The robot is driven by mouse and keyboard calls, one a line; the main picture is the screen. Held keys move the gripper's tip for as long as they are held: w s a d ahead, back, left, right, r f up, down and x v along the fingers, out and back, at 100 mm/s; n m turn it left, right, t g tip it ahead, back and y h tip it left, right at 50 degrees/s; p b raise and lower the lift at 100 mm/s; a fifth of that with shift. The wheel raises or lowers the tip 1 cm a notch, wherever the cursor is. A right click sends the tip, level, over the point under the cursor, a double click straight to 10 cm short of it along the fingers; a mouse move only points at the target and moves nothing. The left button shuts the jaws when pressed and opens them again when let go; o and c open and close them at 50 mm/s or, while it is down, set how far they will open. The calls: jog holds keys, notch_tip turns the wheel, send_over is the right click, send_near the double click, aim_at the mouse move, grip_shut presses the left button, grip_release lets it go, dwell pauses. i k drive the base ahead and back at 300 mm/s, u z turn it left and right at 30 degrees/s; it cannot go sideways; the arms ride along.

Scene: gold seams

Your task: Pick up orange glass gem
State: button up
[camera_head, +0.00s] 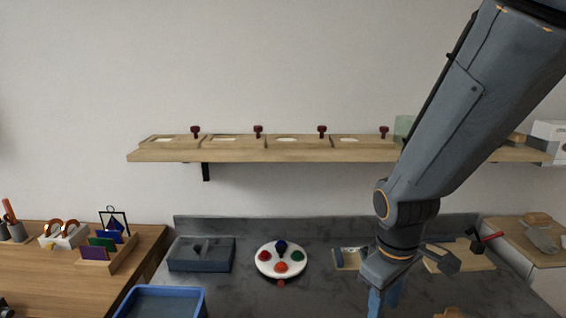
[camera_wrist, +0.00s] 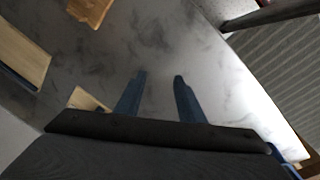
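The orange gem (camera_head: 281,267) lies at the front of a round white plate (camera_head: 258,265) on the dark stone counter. A red gem (camera_head: 264,255), a blue gem (camera_head: 281,245) and a green gem (camera_head: 297,256) lie on the same plate. My gripper (camera_head: 384,306) is over the counter, to the right of the plate and apart from it. In the wrist view my gripper (camera_wrist: 160,77) is open, with bare counter between its two blue fingers. The plate and gems do not show in the wrist view.
A dark grey box (camera_head: 201,262) stands left of the plate, and a blue tray (camera_head: 160,302) is at front left. A wooden board (camera_head: 460,260) lies at right. A wall shelf (camera_head: 300,155) spans above.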

aim_at(281, 266)
jog(key=u, duration=0.55)
jog(key=k, duration=1.25)
jog(key=i, duration=0.65)
jog(key=z, duration=0.55)
